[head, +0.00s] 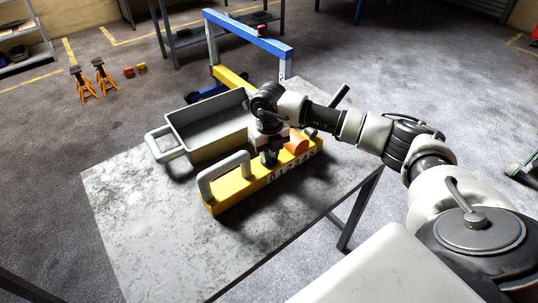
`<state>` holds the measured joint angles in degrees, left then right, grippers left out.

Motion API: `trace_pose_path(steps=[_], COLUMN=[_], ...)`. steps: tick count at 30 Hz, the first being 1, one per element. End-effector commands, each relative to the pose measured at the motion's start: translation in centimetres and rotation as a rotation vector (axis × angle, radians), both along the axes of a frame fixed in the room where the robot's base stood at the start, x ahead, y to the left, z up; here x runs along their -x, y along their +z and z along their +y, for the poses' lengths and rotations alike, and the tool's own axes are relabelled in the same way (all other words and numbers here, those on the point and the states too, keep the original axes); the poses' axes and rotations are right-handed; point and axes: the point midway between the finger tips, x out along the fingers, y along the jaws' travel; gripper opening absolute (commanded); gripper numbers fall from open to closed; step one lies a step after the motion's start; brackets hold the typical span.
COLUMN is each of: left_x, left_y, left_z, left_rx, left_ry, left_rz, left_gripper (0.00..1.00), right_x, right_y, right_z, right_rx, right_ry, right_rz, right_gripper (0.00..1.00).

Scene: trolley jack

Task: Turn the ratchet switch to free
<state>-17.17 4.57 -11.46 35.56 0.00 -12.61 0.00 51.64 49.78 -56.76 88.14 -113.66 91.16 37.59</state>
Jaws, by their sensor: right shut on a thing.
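The yellow jack unit (232,195) lies on the grey table, with a grey loop handle (222,176) at its near left end and a number strip (292,168) along its front side. My right gripper (270,158) points down onto the top of the unit, between the loop handle and an orange part (297,143). Its fingers are shut on a small part there, which looks to be the ratchet switch. The fingers hide the switch, so its setting cannot be read. My left gripper is out of view.
A grey open bin (205,150) with a handle stands behind the unit. A blue and yellow frame (250,36) rises behind the table (130,235). The table's near left part is bare. Orange stands (84,84) are on the floor at left.

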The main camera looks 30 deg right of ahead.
Motion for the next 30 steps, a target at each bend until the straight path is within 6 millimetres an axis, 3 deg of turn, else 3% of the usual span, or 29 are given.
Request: trace_pose_path(steps=[12,28,29,30], left_x=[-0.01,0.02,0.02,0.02], left_y=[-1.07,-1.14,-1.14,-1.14], left_z=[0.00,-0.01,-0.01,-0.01], left_rx=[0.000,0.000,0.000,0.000], left_ry=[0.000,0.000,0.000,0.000], left_rz=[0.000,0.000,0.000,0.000], left_gripper=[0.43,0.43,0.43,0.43], right_x=[-0.04,-0.04,-0.04,-0.04], right_y=[0.02,0.09,0.09,0.09], right_z=[-0.04,-0.02,-0.01,-0.01], right_rx=[0.000,0.000,0.000,0.000], right_ry=[0.182,0.208,0.207,0.207], right_rz=[-0.002,-0.002,-0.002,-0.002], right_gripper=[0.00,0.00,0.18,0.25])
